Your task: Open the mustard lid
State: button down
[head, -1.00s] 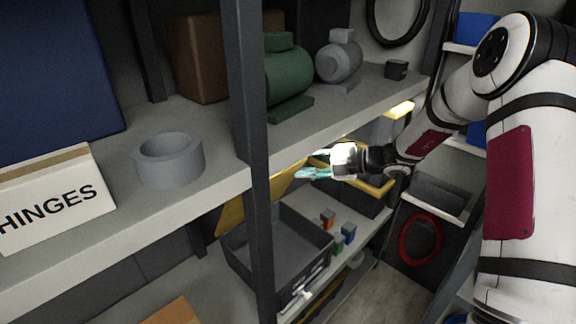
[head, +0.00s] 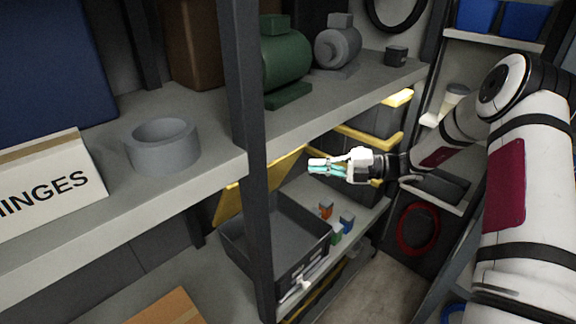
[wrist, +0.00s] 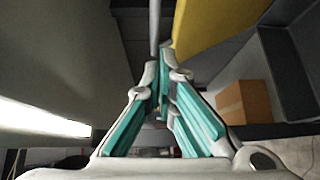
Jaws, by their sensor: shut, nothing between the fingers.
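The mustard lid (head: 236,196) stands raised and steeply tilted at the back of an open grey bin (head: 232,240) on the lower shelf. A dark shelf post hides part of the lid and bin. The lid also shows at the upper right of the wrist view (wrist: 212,22). My gripper (head: 310,166) is above and to the right of the bin, under the upper shelf, and appears apart from the lid. Its teal-padded fingers are shut and empty; they also show in the wrist view (wrist: 162,62).
Small orange, blue and green blocks (head: 347,224) lie right of the bin. Dark bins with yellow lids (head: 370,141) stand behind my gripper. The upper shelf (head: 330,100) is close above, holding a grey ring (head: 162,150) and a green motor-like object (head: 285,62). A cardboard box (head: 165,307) sits lower left.

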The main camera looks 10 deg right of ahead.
notch_tip(320, 180, down, 3)
jog(key=s+d+n+g+y, duration=0.2)
jog(key=n+y, duration=0.1)
jog(key=n, duration=0.1)
jog(key=w+x, duration=0.1)
jog(key=x, duration=1.1)
jog(key=shift+w+r+g, duration=0.2)
jog(key=shift+w+g, duration=0.1)
jog(key=shift+m+h, duration=0.3)
jog(key=shift+m, duration=0.3)
jog(key=w+a+r+b, duration=0.1)
jog(key=w, duration=0.1)
jog(key=w+a+r, duration=0.1)
jog(key=w+a, duration=0.1)
jog(key=w+a+r+b, duration=0.1)
jog(key=w+r, duration=0.1)
jog(key=w, duration=0.1)
jog(key=shift+a+b, duration=0.35)
jog(key=shift+w+a+r, duration=0.1)
jog(key=shift+a+r, duration=0.1)
